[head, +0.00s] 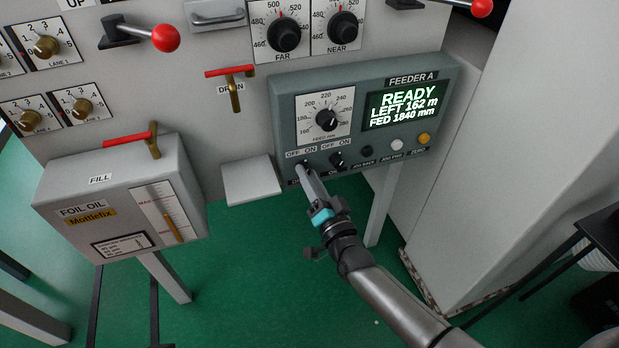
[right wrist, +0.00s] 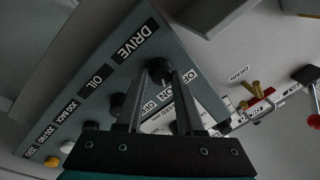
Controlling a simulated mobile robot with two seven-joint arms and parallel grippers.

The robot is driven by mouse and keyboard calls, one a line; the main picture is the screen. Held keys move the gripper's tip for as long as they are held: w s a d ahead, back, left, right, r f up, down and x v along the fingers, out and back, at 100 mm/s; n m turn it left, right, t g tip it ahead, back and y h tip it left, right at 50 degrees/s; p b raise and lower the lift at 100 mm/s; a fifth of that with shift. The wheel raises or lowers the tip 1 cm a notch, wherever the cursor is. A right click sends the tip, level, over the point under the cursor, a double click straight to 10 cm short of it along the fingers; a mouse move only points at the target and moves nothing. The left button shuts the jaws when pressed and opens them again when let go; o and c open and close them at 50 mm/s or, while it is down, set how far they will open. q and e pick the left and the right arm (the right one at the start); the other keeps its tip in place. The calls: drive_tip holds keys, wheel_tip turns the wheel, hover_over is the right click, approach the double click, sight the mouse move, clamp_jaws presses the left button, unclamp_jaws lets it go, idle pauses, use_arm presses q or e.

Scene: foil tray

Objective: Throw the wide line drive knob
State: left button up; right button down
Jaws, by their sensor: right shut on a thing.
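The drive knob (right wrist: 168,76) is a small dark knob beside the DRIVE label (right wrist: 133,40) on the grey-green Feeder A box (head: 281,108). It is the leftmost OFF/ON switch in the head view, mostly hidden there by my gripper. My right gripper (head: 304,170) reaches the lower left of the panel from below, its fingers closed on either side of this knob. In the right wrist view the fingers (right wrist: 160,72) straddle it, close to the panel. Its exact pointing direction cannot be made out. My left gripper is not in view.
The dark OIL knob (head: 336,159) sits just right of my gripper, with a black button (head: 367,151), white button (head: 397,145) and amber button (head: 424,138) beyond. The display (head: 403,105) reads READY. The foil oil box (head: 120,200) stands left; green floor lies below.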

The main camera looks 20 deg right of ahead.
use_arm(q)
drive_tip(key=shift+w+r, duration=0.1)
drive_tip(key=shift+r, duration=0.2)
use_arm(e)
drive_tip(key=shift+m, duration=0.6)
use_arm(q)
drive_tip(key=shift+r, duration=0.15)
use_arm(e)
drive_tip(key=c, duration=0.5)
unclamp_jaws()
drive_tip(key=shift+c, duration=0.2)
use_arm(q)
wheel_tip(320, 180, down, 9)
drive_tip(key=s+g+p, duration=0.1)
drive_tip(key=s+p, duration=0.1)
drive_tip(key=p, duration=0.2)
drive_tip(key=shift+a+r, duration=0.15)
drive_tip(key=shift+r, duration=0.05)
use_arm(e)
drive_tip(key=s+d+f, duration=0.1)
drive_tip(key=s+f, duration=0.1)
drive_tip(key=s, duration=1.3)
drive_tip(key=shift+d, duration=0.2)
